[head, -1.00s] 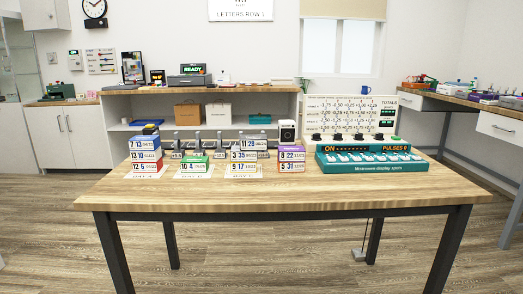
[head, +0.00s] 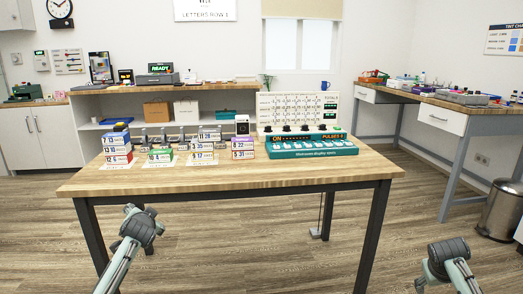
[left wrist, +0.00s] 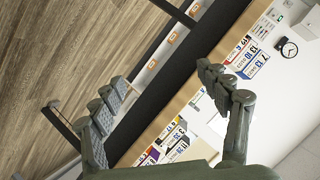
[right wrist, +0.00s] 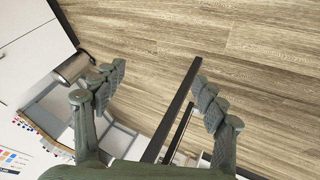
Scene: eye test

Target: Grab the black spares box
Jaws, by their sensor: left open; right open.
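I cannot make out a box marked as black spares in any view. In the head view a small dark box with a pale face (head: 242,125) stands at the back of the wooden table (head: 300,178), but I cannot tell if it is the spares box. My left gripper (left wrist: 162,78) is open and empty; in the head view it is in front of the table's left part. My right gripper (right wrist: 158,76) is open and empty; in the head view it is low at the right, beyond the table's right end.
Stacked number blocks (head: 116,147) and a teal display unit (head: 310,149) stand on the table. A shelf unit (head: 85,120) is behind it. At the right are a bench with a white drawer (head: 442,117) and a metal bin (head: 500,210). Floor in front is clear.

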